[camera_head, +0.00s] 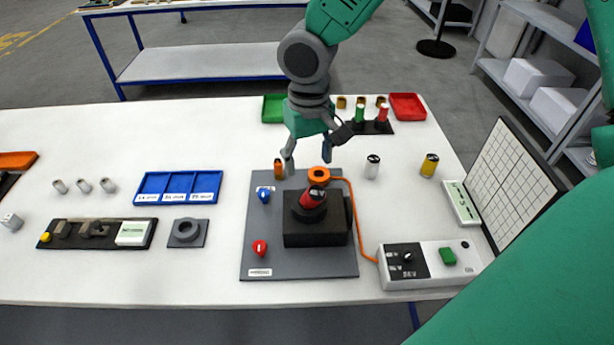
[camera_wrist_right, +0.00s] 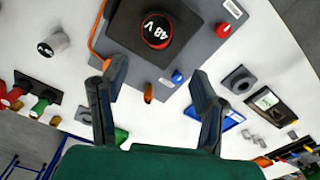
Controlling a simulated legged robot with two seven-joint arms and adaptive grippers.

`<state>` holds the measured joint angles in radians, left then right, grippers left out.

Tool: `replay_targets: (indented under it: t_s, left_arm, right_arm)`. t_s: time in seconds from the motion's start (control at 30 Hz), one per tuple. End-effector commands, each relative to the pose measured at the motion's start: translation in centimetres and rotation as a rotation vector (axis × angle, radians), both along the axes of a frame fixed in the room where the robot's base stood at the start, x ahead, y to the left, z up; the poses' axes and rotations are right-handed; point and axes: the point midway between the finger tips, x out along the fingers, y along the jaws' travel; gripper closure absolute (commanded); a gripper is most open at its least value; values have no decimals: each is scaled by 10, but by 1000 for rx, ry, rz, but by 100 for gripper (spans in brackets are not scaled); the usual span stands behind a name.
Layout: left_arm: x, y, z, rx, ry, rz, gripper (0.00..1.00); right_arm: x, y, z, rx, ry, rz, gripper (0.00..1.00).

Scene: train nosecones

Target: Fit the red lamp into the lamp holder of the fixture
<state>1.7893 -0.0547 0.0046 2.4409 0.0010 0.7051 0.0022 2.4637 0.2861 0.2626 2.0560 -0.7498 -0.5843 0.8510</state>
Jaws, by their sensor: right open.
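A red lamp (camera_head: 312,197) with a dark top stands in the round holder on the black fixture block (camera_head: 315,232). It looks slightly tilted in the head view; I cannot tell whether it is fully seated. My right gripper (camera_head: 307,159) is open and empty, above and behind the fixture, apart from the lamp. Its two spread fingers (camera_wrist_right: 154,82) show in the wrist view with nothing between them. My left gripper is not in view.
The grey fixture plate (camera_head: 262,215) carries blue and red knobs and an orange ring (camera_head: 319,175) with a cable to a control box (camera_head: 430,265). A rack (camera_head: 374,127) with green and red lamps stands behind. White and yellow cylinders stand right. A blue tray (camera_head: 178,187) lies left.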

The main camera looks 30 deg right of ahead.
Motion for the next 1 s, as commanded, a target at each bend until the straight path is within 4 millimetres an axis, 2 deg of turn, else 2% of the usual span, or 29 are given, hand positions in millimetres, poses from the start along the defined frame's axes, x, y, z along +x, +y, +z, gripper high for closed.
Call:
replay_targets:
  t_s: [0.1, 0.13, 0.2, 0.27, 0.4, 0.5, 0.67, 0.77, 1.0]
  left_arm:
    - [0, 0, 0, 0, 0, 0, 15]
    - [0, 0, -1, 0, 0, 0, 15]
    - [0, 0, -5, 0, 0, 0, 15]
    - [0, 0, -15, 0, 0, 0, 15]
    - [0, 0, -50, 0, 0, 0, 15]
    - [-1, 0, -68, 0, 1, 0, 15]
    - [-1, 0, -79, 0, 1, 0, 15]
    - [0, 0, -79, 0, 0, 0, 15]
    - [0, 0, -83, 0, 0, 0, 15]
  right_arm:
    - [1, 0, 15, 1, -2, 0, 45]
    - [1, 0, 17, 1, -1, 0, 42]
    - [0, 1, 20, -2, -3, 18, 42]
    - [-1, 3, 22, -8, -7, 62, 42]
    - [-11, 7, 27, -42, -15, 243, 42]
    - [-20, 10, 33, -68, -14, 367, 42]
    - [-28, 11, 39, -92, -8, 477, 42]
    - [-29, 9, 29, -94, -3, 490, 42]
    - [-27, 5, -18, -92, -2, 487, 42]
